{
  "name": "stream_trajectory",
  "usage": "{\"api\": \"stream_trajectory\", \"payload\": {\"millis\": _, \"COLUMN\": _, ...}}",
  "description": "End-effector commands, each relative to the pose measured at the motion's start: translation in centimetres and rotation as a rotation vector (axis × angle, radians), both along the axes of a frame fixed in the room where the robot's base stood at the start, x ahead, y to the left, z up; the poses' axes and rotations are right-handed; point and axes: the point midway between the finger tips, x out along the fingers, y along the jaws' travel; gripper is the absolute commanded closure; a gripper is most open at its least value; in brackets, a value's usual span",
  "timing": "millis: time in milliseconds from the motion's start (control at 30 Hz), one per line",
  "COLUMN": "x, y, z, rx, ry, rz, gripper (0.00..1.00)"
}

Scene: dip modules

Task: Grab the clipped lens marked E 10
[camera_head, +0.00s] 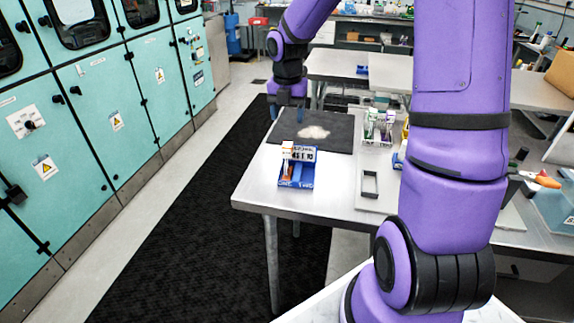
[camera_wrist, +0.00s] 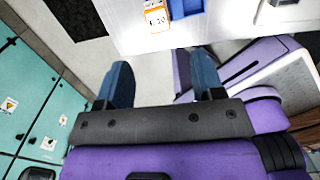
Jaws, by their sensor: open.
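A small white and orange piece with a label that reads like E 10 (camera_wrist: 157,19) shows at the top of the wrist view. In the head view a white and orange piece (camera_head: 288,151) stands in the left part of a blue holder (camera_head: 296,184) near the table's front left corner. A larger printed label stands beside it. Part of the blue holder also shows in the wrist view (camera_wrist: 186,8). My gripper (camera_head: 287,112) is above the table's left edge, beyond the holder. Its blue fingers (camera_wrist: 163,82) are apart with nothing between them.
A dark mat with a pale patch (camera_head: 315,132) lies behind the holder on the metal table (camera_head: 255,190). A clear tray of small items (camera_head: 378,128) and a dark rectangular frame (camera_head: 370,185) are to the right. Teal cabinets (camera_head: 95,120) line the left wall.

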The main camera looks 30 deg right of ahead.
Motion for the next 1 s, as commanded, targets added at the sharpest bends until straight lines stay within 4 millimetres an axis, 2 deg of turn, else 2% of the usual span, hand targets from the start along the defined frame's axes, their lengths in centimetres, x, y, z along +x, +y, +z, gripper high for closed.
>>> {"api": "stream_trajectory", "payload": {"millis": 200, "x": 0.7, "y": -0.3, "z": -1.9, "rx": 0.019, "ry": 0.013, "rz": 0.088, "gripper": 0.38}}
{"api": "stream_trajectory", "payload": {"millis": 433, "x": 0.7, "y": -0.3, "z": -5.3, "rx": 0.020, "ry": 0.013, "rz": 0.090, "gripper": 0.38}}
{"api": "stream_trajectory", "payload": {"millis": 767, "x": 0.6, "y": -0.2, "z": -7.8, "rx": 0.018, "ry": 0.012, "rz": 0.088, "gripper": 0.38}}
{"api": "stream_trajectory", "payload": {"millis": 1000, "x": 0.6, "y": -0.1, "z": -11.1, "rx": 0.018, "ry": 0.013, "rz": 0.089, "gripper": 0.38}}
